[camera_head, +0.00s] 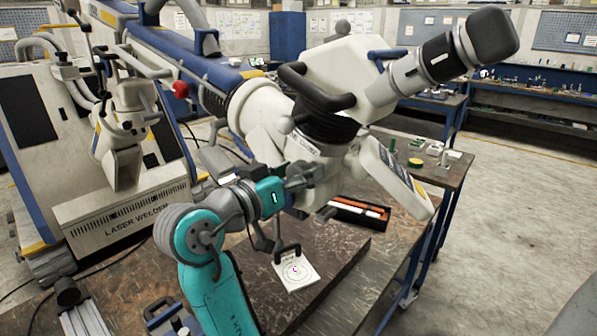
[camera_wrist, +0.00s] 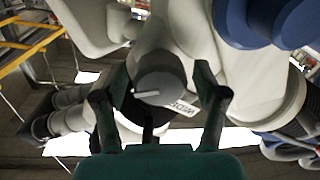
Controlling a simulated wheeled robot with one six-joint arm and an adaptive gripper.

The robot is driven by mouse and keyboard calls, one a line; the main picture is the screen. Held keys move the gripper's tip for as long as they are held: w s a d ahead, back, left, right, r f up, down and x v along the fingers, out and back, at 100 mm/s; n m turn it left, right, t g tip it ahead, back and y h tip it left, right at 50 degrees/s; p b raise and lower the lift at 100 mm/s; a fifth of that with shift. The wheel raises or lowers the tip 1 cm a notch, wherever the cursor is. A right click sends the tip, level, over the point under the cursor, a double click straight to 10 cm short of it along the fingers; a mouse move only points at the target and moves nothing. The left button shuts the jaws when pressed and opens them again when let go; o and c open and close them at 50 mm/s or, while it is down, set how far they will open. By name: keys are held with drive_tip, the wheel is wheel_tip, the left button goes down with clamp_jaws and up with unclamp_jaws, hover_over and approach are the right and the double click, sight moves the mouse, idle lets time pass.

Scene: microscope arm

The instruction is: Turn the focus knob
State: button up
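The focus knob (camera_wrist: 160,84) is a dark grey round knob with a white pointer line on its face, in the middle of the wrist view. A white label (camera_wrist: 181,107) with upside-down lettering sits beside it. My gripper (camera_wrist: 161,78) is open, with one dark green finger on each side of the knob; narrow gaps seem to show, and contact cannot be told. In the head view my gripper (camera_head: 302,175) is up against the underside of the white microscope head (camera_head: 340,78), and the knob cannot be made out there.
A white paper target (camera_head: 296,271) lies on the brown table below my wrist. An open tray (camera_head: 358,212) with orange and white items is close behind my gripper. The microscope's angled lower body (camera_head: 393,172) hangs just to the right. A laser welder (camera_head: 120,205) stands at left.

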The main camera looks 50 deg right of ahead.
drive_tip(key=c, duration=0.9)
drive_tip(key=shift+m, duration=0.9)
drive_tip(key=o, duration=1.1)
drive_tip(key=shift+o, duration=0.2)
drive_tip(key=a, duration=1.2)
drive_tip(key=shift+s, duration=0.2)
